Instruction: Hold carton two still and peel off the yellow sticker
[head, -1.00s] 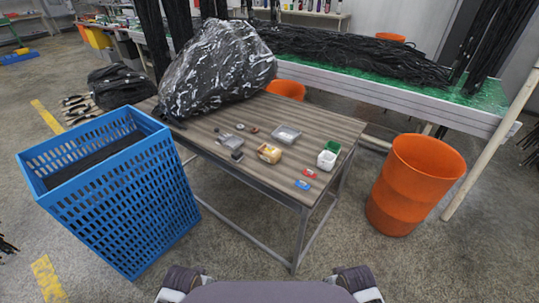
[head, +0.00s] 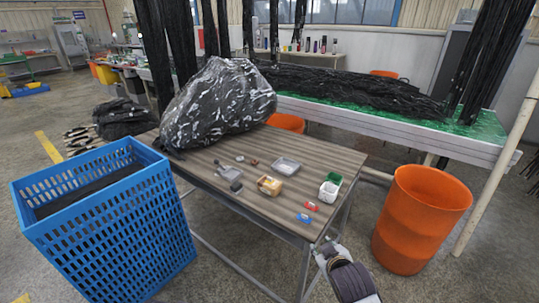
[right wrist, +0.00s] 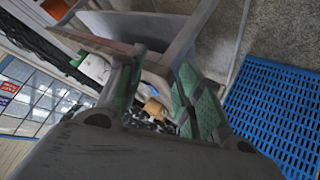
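Small items stand on the wooden-topped table (head: 225,190) in the head view. A tan and yellow-brown box-like item (head: 269,185) is near the middle. A white and green container (head: 329,190) is near the right edge. They are too small for me to read a number or pick out a yellow sticker, so I cannot tell which is carton two. My right gripper (head: 325,248) is at the table's near right corner, apart from these items. In the right wrist view its green-padded fingers (right wrist: 157,88) are spread with nothing between them. My left gripper is out of view.
A blue crate (head: 105,230) stands left, an orange barrel (head: 420,220) right.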

